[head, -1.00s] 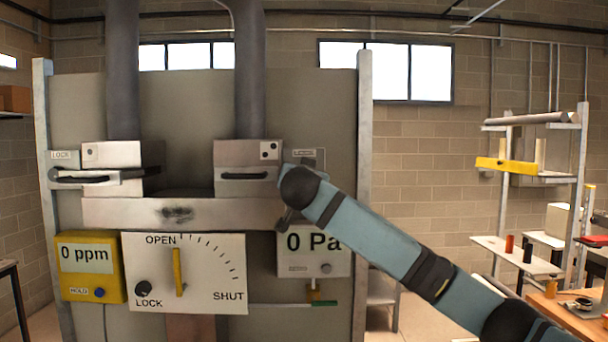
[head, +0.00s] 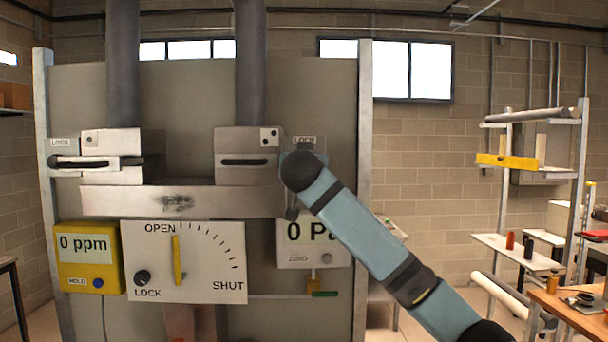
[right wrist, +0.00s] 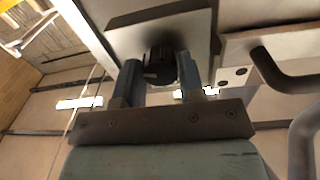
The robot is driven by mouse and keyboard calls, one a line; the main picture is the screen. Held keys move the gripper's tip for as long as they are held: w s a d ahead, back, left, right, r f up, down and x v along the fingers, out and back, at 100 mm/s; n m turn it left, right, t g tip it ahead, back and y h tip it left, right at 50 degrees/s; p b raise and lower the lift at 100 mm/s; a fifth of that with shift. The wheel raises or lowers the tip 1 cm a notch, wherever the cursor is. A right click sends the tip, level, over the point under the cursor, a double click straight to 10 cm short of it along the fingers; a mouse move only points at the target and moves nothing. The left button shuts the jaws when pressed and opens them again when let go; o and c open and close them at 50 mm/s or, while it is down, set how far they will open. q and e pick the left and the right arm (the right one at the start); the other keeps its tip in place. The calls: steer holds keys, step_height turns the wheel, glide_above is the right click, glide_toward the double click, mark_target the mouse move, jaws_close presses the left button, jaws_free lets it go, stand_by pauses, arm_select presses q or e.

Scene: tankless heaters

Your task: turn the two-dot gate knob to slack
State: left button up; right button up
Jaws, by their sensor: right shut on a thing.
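The two-dot gate (head: 248,143) is the right-hand metal block under the right duct, with two black dots at its upper right corner. A plate marked LOCK (head: 305,140) sits just right of it. My right arm covers most of that plate in the head view and hides the knob there. In the right wrist view, the dark round knob (right wrist: 159,62) stands out from its plate. My right gripper (right wrist: 158,78) has its two blue fingers on either side of the knob and is shut on it. The knob's pointing direction is unclear. My left gripper is not in view.
The one-dot gate (head: 110,143) has a dark handle and its own LOCK label. A dial board (head: 205,275), a yellow 0 ppm meter (head: 88,258) and a partly covered 0 Pa meter (head: 318,258) are below. Shelves (head: 515,250) stand far right.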

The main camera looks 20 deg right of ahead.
arm_select(q)
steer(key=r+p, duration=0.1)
steer(key=p, duration=0.1)
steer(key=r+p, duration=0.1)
steer(key=p, duration=0.1)
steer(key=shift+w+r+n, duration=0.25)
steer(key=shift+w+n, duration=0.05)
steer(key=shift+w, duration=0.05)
arm_select(e)
steer(key=n, duration=1.3)
steer(key=n+y, duration=0.1)
steer(key=n, duration=0.5)
steer(key=shift+s+d+r+n+t, duration=0.1)
steer(key=shift+d+n+t, duration=0.15)
steer(key=shift+n+t, duration=0.15)
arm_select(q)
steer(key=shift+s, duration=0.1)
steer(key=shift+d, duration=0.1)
arm_select(e)
steer(key=o, duration=0.9)
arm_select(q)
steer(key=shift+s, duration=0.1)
